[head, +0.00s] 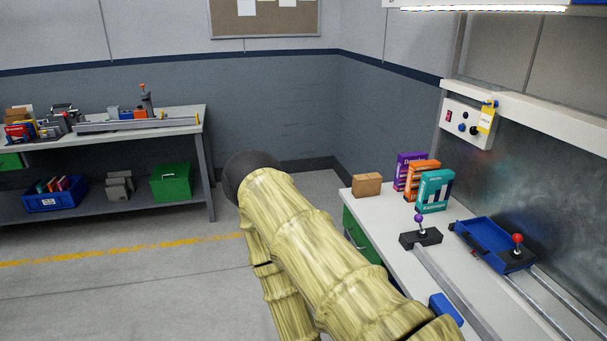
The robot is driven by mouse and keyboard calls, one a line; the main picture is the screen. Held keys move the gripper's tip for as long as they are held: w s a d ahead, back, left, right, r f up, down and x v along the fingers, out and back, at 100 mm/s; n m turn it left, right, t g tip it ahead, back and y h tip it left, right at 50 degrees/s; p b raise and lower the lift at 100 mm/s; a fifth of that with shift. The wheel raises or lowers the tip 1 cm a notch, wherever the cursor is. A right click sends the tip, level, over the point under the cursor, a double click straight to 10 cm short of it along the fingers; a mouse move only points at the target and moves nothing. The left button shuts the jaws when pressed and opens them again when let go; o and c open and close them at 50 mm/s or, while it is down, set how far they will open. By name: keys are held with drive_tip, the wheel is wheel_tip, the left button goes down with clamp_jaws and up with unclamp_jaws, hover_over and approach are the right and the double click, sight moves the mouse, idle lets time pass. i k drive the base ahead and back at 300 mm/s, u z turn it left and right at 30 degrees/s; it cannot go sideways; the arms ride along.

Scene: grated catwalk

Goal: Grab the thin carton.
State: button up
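Three thin upright cartons stand close together on the white workbench at right. The purple carton (407,165) is at the back, the orange carton (424,172) in the middle and the teal carton (435,191) in front. Each partly hides the one behind it. I cannot tell which one the task means. A small brown box (367,185) sits to their left, near the bench's left edge. My yellow arm fills the middle foreground, bending at a dark joint left of the bench. My gripper is out of view.
The workbench (464,262) also holds a blue tray (480,237), a purple-knobbed lever, a red-knobbed lever and metal rails. A switch panel (466,123) hangs on the wall behind. A shelved table (190,127) with bins stands at left; floor between is open.

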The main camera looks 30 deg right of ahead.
sight(364, 185)
drive_tip(key=z, duration=0.1)
drive_tip(key=i, duration=1.7)
drive_tip(key=z, duration=0.55)
